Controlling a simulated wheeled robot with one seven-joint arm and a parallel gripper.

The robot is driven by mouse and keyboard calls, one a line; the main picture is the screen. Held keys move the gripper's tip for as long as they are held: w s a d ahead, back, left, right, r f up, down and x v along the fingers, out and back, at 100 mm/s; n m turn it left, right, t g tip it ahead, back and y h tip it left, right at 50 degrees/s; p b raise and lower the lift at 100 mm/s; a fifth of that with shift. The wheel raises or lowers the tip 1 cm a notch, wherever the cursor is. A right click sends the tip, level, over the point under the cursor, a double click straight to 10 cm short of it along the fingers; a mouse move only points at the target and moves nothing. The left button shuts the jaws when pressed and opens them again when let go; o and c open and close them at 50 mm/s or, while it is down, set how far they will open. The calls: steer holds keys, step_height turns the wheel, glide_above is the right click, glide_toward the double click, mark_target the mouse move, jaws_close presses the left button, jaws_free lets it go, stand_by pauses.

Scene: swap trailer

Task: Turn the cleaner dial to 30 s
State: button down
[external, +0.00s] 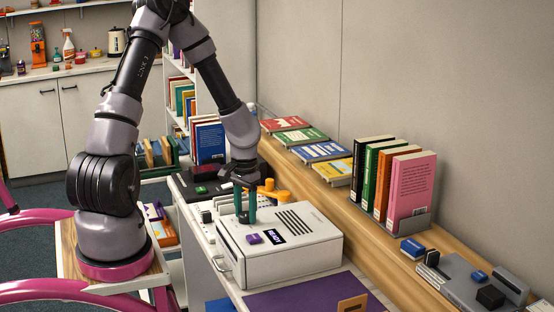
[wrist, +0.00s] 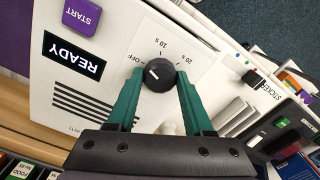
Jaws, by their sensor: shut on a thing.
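The cleaner (external: 295,262) is a white box with dark vent slots on the counter. Its top also fills much of the wrist view (wrist: 105,82). The black dial (wrist: 161,76) has a white pointer mark that faces up-left, towards OFF. Labels OFF, 10 s and 20 s show around the dial; no 30 s label is visible. My gripper (external: 246,214) points down at the cleaner's top, its green fingers on either side of the dial and shut on it. The purple START button (wrist: 81,16) and the READY display (wrist: 75,56) are beside the dial.
A yellow-orange object (external: 270,191) stands just behind the cleaner. A purple mat (external: 300,300) lies in front of it. Upright books (external: 408,185) and a grey device (external: 470,285) are on the wooden ledge at right. A sticker machine (wrist: 283,122) is near the dial's side.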

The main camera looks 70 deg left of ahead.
steer(key=m, duration=0.5)
steer(key=shift+w+m, duration=0.1)
steer(key=shift+m, duration=0.2)
steer(key=m, duration=1.3)
steer(key=shift+m, duration=0.3)
steer(key=m, duration=1.1)
steer(key=shift+m, duration=0.4)
